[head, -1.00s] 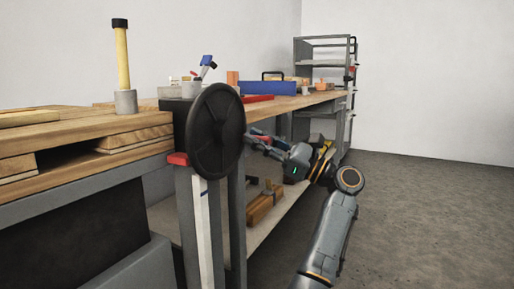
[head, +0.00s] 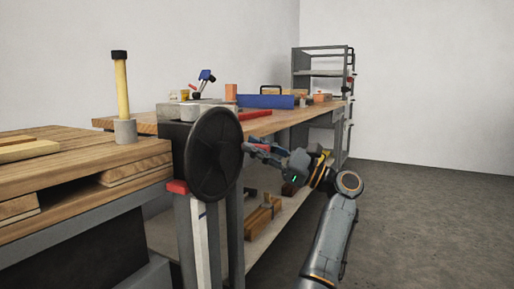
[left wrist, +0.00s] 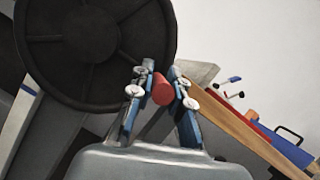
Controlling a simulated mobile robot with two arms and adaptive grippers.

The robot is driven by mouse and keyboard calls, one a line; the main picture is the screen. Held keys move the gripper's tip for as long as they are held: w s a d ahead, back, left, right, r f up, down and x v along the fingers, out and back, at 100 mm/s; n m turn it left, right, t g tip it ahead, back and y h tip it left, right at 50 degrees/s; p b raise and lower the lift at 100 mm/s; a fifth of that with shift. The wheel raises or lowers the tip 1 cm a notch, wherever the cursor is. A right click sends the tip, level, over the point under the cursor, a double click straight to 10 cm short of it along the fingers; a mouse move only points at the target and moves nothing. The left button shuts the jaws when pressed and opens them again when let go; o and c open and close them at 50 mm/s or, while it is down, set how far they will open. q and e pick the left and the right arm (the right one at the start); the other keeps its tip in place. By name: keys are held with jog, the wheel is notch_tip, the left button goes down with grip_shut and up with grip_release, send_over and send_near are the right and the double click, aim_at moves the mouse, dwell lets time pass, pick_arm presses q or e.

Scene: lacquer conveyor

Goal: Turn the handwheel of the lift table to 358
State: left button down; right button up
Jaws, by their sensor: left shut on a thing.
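My left gripper (head: 255,150) is at the wheel's right rim, a little above hub height. In the left wrist view, its two blue-and-grey fingers (left wrist: 160,92) are shut on a red cylindrical handle (left wrist: 162,88) beside the rim. A pale upright strip (head: 199,240) stands under the wheel; no number is legible. My right gripper is out of view.
Wooden planks (head: 130,172) and a yellow post (head: 121,90) lie or stand on the lift table. Behind is a workbench (head: 262,125) with a blue box (head: 265,101) and other items. A shelf rack (head: 322,60) stands at the back. The floor (head: 430,220) at right is clear.

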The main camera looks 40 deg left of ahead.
pick_arm(q)
jog(key=shift+w, duration=0.1)
jog(key=c, duration=1.3)
grip_release()
jog(key=shift+o, duration=0.2)
jog(key=v, duration=1.2)
